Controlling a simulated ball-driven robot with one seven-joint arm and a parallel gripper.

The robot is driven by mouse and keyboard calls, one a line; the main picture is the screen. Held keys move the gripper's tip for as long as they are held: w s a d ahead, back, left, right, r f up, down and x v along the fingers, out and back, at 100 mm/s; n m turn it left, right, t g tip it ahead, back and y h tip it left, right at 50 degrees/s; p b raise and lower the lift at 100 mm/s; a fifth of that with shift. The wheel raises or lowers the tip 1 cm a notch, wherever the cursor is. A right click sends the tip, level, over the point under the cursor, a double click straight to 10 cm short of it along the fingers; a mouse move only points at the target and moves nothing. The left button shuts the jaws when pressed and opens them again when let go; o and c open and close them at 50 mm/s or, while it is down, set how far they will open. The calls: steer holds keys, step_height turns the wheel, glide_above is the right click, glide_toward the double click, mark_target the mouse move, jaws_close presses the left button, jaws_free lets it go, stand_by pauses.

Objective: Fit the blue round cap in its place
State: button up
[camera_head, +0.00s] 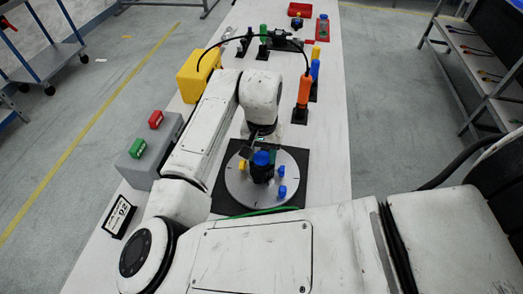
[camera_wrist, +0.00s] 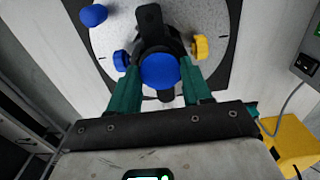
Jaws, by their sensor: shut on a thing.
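The blue round cap (camera_wrist: 160,71) is between the two green fingers of my gripper (camera_wrist: 160,80) in the wrist view. My gripper is shut on it. In the head view the cap (camera_head: 262,157) shows at the top of a black fixture (camera_head: 261,174) at the middle of a round grey plate (camera_head: 238,188). In the wrist view the black fixture (camera_wrist: 150,22) lies behind the cap. The cap hides its own underside, so I cannot tell whether it is seated or just above the fixture.
On the plate stand a yellow knob (camera_wrist: 200,47), a blue knob (camera_wrist: 121,60) and another blue piece (camera_wrist: 93,15). A grey box (camera_head: 150,150) with green and red parts and a yellow box (camera_head: 198,75) stand left. An orange-and-black tool (camera_head: 303,97) stands behind on the right.

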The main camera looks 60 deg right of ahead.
steer(key=shift+f, duration=0.45)
steer(key=shift+s+a+f, duration=0.1)
steer(key=shift+s+f, duration=0.05)
steer(key=shift+f, duration=0.05)
stand_by(0.8)
steer(key=o, duration=0.7)
steer(key=c, duration=0.3)
